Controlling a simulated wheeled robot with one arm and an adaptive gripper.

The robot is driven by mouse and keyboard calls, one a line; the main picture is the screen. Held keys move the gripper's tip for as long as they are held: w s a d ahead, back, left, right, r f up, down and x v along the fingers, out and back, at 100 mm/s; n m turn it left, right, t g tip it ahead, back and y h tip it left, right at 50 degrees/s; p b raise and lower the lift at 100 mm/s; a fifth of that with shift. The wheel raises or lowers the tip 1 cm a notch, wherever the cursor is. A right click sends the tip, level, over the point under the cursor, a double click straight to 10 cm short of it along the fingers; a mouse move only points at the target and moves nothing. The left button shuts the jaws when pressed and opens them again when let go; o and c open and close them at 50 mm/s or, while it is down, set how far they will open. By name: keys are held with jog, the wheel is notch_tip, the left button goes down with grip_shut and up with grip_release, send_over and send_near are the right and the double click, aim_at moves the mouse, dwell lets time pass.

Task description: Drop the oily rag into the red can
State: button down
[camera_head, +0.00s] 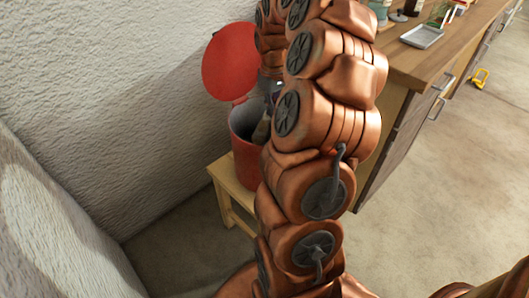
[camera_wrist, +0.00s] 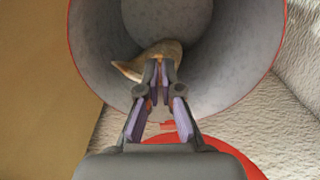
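The red can (camera_head: 245,165) stands on a small wooden stool, with its round red lid (camera_head: 229,62) tipped up open at the back. In the wrist view the can's grey inside (camera_wrist: 212,75) opens in front of my gripper (camera_wrist: 160,75). The fingers come together at their tips on the tan oily rag (camera_wrist: 158,53), which spreads out beyond them, within the outline of the can's mouth. In the head view my gripper is at the can's mouth, largely hidden by my arm, and the rag cannot be seen there.
The wooden stool (camera_head: 228,190) stands by the rough white wall (camera_head: 110,90). A workbench (camera_head: 425,65) with a metal tray (camera_head: 422,36) and small items is at the right. A yellow object (camera_head: 480,78) lies on the floor. The floor at right is mostly clear.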

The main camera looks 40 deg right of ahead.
notch_tip(320, 180, down, 2)
jog(key=shift+f+b, duration=0.1)
jog(key=shift+b, duration=0.2)
grip_release()
dwell(1.2)
notch_tip(320, 180, up, 6)
jog(key=shift+f+p, duration=0.2)
jog(key=shift+p, duration=1)
